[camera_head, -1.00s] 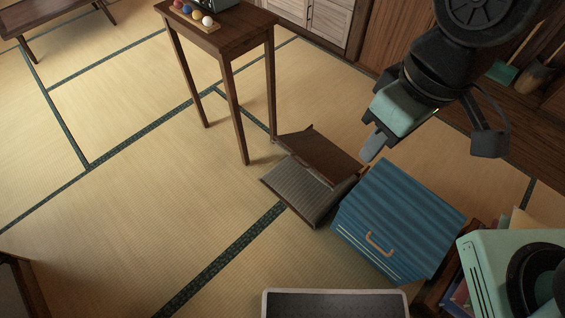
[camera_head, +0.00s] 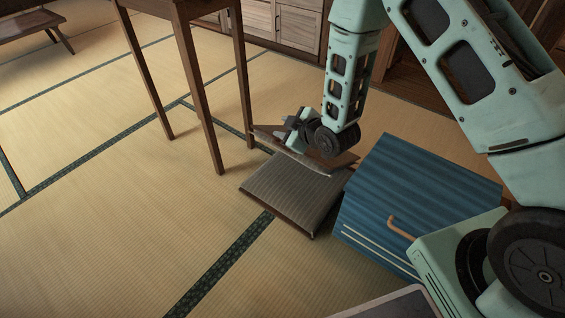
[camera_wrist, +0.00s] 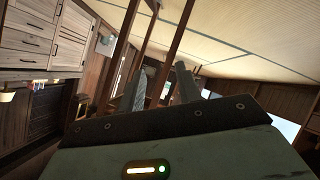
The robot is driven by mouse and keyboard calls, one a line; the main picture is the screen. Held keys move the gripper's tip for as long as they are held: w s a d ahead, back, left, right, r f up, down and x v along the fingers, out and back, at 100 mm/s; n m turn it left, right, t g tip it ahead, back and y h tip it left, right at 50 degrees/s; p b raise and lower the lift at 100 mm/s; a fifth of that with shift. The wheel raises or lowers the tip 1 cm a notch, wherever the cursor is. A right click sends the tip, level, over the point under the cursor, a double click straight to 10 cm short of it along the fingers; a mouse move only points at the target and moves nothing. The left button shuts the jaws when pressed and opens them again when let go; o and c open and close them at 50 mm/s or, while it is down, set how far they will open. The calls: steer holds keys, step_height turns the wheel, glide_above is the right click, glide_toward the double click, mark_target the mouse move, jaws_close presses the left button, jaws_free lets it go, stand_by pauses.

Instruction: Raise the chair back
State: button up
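The chair is a low floor chair with a grey padded seat (camera_head: 290,192) flat on the tatami, in the middle of the head view. Its dark wooden back (camera_head: 305,160) lies low behind the seat, close to the floor. My gripper (camera_head: 284,146) is low at the back, over or against its far side; the wrist hides part of it, and I cannot tell whether they touch. In the wrist view my two fingers (camera_wrist: 160,88) stand apart with nothing seen held between them. I cannot make out the chair back there.
A blue striped box (camera_head: 400,195) with a tan handle stands right of the chair. A tall wooden table (camera_head: 200,90) has its legs just behind and left of it. A low table (camera_head: 30,25) is far left. Cabinets (camera_head: 275,20) line the back. Tatami at left is clear.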

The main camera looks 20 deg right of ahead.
steer(key=d+f+n+t+b, duration=0.2)
steer(key=d+f+b, duration=0.25)
steer(key=f, duration=0.65)
steer(key=shift+t, duration=0.3)
steer(key=b+x, duration=0.3)
steer(key=x, duration=0.4)
steer(key=shift+a, duration=0.15)
steer(key=shift+w+a+f+b, duration=0.1)
steer(key=shift+w+a+b, duration=0.1)
steer(key=shift+w+b, duration=0.25)
jaws_close()
